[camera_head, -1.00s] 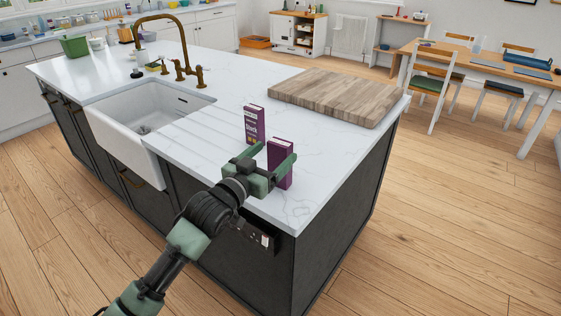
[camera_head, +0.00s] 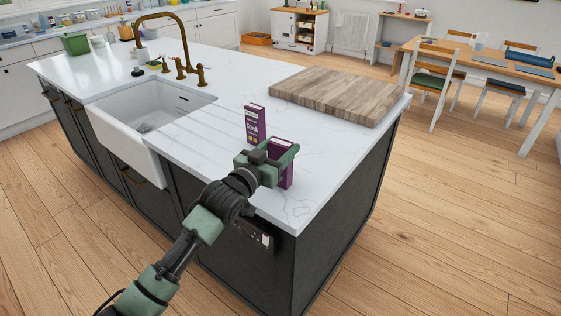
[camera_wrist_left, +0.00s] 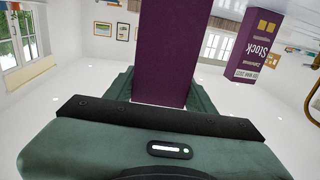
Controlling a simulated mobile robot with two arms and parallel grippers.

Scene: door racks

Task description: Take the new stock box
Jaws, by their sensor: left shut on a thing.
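Two purple stock boxes stand upright on the white island top. The nearer stock box (camera_head: 287,177) is partly hidden by my left gripper (camera_head: 277,160), whose fingers are shut on it. In the left wrist view this held box (camera_wrist_left: 163,50) fills the middle between the fingers. The other stock box (camera_head: 255,124), with "Stock" on its label, stands just behind and to the left. It shows at the upper right of the left wrist view (camera_wrist_left: 258,45). I cannot tell which box is the new one. My right gripper is not in view.
A wooden board (camera_head: 335,96) lies on the island top (camera_head: 200,130) behind the boxes. A white sink (camera_head: 150,112) with a brass tap (camera_head: 180,62) is to the left. The worktop right of the boxes is clear.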

